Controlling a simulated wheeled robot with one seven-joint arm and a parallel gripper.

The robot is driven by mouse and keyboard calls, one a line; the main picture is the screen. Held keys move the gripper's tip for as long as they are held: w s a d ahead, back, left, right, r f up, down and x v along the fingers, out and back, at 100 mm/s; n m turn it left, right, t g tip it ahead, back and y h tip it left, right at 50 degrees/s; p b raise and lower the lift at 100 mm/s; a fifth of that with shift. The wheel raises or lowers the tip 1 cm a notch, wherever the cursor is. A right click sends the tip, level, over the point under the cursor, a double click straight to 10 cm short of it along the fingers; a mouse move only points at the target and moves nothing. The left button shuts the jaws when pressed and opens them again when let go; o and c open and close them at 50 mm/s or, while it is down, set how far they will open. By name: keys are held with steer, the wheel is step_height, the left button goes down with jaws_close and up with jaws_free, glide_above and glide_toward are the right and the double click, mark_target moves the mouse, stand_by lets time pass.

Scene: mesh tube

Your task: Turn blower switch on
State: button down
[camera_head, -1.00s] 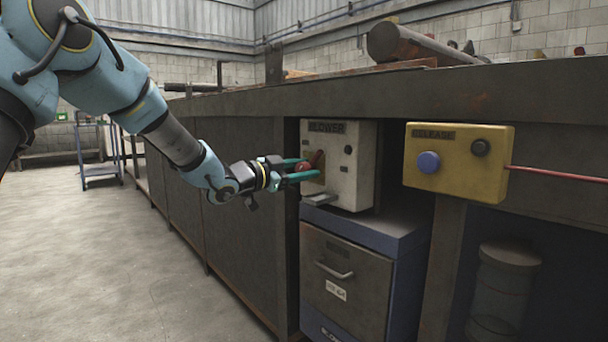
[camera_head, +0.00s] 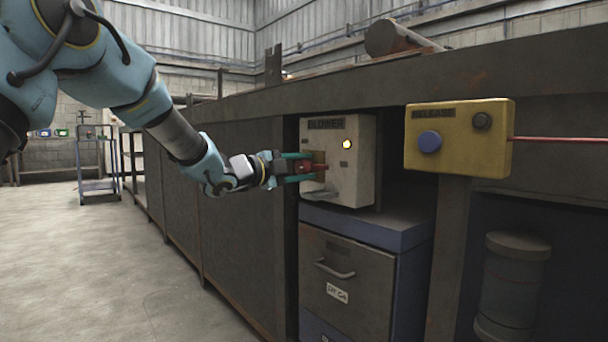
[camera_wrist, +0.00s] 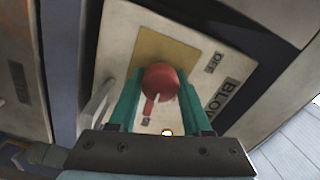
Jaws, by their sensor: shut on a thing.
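The white blower box (camera_head: 352,165), labelled BLOWER, sits under the bench top. Its small lamp (camera_head: 347,144) glows pale yellow; the lit lamp also shows in the wrist view (camera_wrist: 167,132). The red switch knob (camera_wrist: 160,82) is on a tan plate (camera_wrist: 163,52) on the box's face. In the wrist view its pointer arm lies toward the lamp side, near a small label, away from the OFF label (camera_wrist: 214,62). My gripper (camera_head: 300,168) is at the box front, its green fingers shut on the red knob from both sides. The fingers partly hide the knob in the head view.
A yellow RELEASE box (camera_head: 460,138) with a blue button (camera_head: 430,142) and a red cable is at the right. A drawer cabinet (camera_head: 345,275) stands below the blower box. The dark bench top (camera_head: 430,85) overhangs it. Open floor lies at the left.

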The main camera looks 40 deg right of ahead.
steer(key=shift+m, duration=0.5)
steer(key=shift+c, duration=1.7)
jaws_free()
steer(key=shift+a, duration=0.1)
steer(key=a+p, duration=0.2)
steer(key=a, duration=0.8)
steer(key=shift+w+a+p, duration=0.3)
steer(key=shift+a+p, duration=0.05)
steer(key=shift+p, duration=0.05)
